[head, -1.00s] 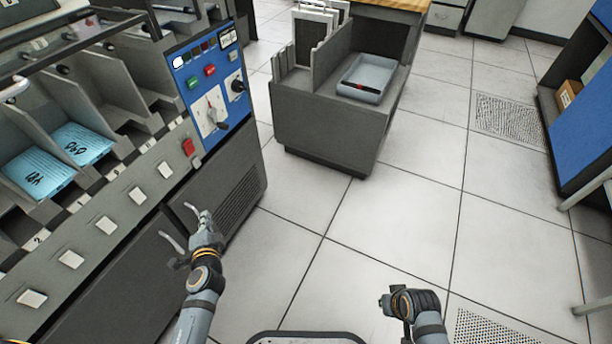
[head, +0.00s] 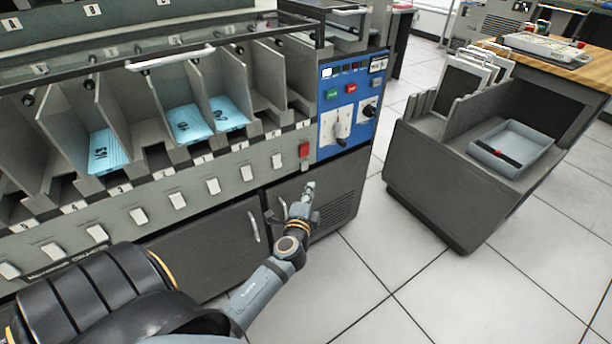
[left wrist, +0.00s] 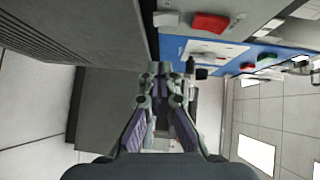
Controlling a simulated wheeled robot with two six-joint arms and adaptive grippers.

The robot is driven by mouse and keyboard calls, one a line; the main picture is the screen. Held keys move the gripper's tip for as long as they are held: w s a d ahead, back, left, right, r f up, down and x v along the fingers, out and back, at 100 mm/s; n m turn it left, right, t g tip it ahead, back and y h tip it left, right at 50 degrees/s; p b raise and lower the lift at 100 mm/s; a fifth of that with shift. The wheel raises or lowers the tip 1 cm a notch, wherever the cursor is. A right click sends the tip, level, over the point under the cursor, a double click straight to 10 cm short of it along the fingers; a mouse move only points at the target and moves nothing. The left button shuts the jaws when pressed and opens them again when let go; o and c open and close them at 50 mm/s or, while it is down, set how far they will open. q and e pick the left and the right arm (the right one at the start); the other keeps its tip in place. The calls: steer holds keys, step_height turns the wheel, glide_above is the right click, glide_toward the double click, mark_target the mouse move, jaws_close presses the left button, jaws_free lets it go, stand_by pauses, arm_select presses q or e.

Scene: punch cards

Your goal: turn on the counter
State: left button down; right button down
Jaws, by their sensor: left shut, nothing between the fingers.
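The grey card machine has a blue control panel (head: 327,118) at its right end, with a green button (head: 332,94), a red button (head: 351,88), a white plate with a lever (head: 336,124) and a black knob (head: 369,109). A row of small display windows runs along its top. A larger red switch (head: 304,150) sits left of the panel; it also shows in the left wrist view (left wrist: 210,22). My left gripper (head: 309,188) is shut and empty, in front of the lower cabinet, below the panel and apart from it. My right gripper is out of view.
Blue cards (head: 188,123) lie in several slots of the machine. A dark cart (head: 440,185) with a grey tray (head: 510,146) stands to the right. A wooden-topped table (head: 590,70) is behind it. The tiled floor (head: 400,265) between is clear.

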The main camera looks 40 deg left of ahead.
mark_target(307, 168)
arm_select(q)
steer(key=w+a, duration=0.3)
steer(key=w+a+f, duration=0.1)
steer(key=w, duration=0.1)
steer(key=shift+a+b, duration=0.3)
steer(key=shift+w+a, duration=0.2)
steer(key=shift+a, duration=0.15)
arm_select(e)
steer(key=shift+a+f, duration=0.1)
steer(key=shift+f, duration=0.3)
arm_select(q)
steer(key=b, duration=0.1)
steer(key=f+b, duration=0.1)
steer(key=b, duration=0.1)
steer(key=shift+w+a+t, duration=0.1)
steer(key=shift+a+t, duration=0.1)
steer(key=shift+t, duration=0.1)
steer(key=shift+r+m, duration=0.3)
steer(key=shift+r, duration=0.2)
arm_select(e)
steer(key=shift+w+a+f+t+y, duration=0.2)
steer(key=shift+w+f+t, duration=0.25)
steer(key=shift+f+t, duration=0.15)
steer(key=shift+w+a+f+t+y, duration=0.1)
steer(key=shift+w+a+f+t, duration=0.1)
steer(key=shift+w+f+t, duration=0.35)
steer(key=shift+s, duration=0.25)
